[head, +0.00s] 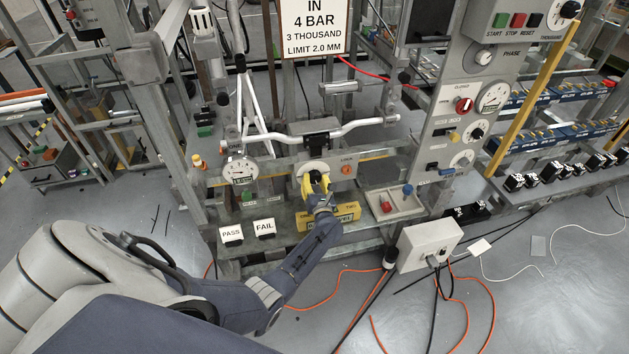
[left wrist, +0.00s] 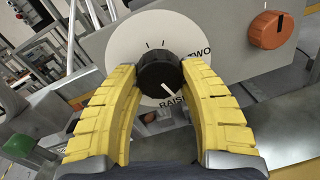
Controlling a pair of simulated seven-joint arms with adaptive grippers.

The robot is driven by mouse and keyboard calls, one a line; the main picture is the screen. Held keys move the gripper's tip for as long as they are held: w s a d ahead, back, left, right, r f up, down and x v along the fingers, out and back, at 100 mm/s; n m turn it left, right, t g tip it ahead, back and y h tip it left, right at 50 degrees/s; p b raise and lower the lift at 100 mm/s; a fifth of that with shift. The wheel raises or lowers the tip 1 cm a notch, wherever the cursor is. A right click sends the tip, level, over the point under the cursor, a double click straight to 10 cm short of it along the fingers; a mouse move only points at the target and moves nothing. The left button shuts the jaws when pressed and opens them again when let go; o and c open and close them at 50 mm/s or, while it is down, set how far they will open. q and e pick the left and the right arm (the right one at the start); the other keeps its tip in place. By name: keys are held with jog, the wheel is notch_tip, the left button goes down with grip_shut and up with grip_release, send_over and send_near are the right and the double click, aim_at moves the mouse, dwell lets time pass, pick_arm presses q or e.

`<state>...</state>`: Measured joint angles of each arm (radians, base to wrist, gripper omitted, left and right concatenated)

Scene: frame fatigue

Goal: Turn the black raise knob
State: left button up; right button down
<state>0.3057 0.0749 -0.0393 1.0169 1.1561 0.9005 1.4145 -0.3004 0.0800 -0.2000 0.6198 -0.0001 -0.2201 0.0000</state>
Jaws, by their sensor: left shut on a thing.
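The black raise knob (left wrist: 160,75) sits on a round white dial plate (left wrist: 128,34) in the left wrist view, with the word RAISE partly showing below it and TWO at its right. My left gripper (left wrist: 158,78) has its yellow fingers on both sides of the knob, shut on it. In the head view my left gripper (head: 315,186) is at the white dial (head: 313,168) on the rig's front panel, and the fingers hide most of the knob. The white pointer line on the knob points down and right. My right gripper is not in view.
An orange knob (left wrist: 270,30) is right of the dial, close to the gripper. A yellow box (head: 345,213) lies below the gripper. PASS (head: 231,234) and FAIL (head: 265,227) blocks stand at left. A tray (head: 395,204) with red and blue pieces is at right.

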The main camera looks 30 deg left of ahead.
pick_arm(q)
jog(key=shift+c, duration=1.1)
jog(key=shift+r+m, duration=0.1)
jog(key=shift+m, duration=1.3)
jog(key=o, duration=1.3)
jog(key=v, duration=1.1)
jog(key=shift+s+d, duration=0.1)
jog(key=shift+s, duration=0.1)
jog(key=shift+s+d, duration=0.15)
jog(key=shift+d, duration=0.05)
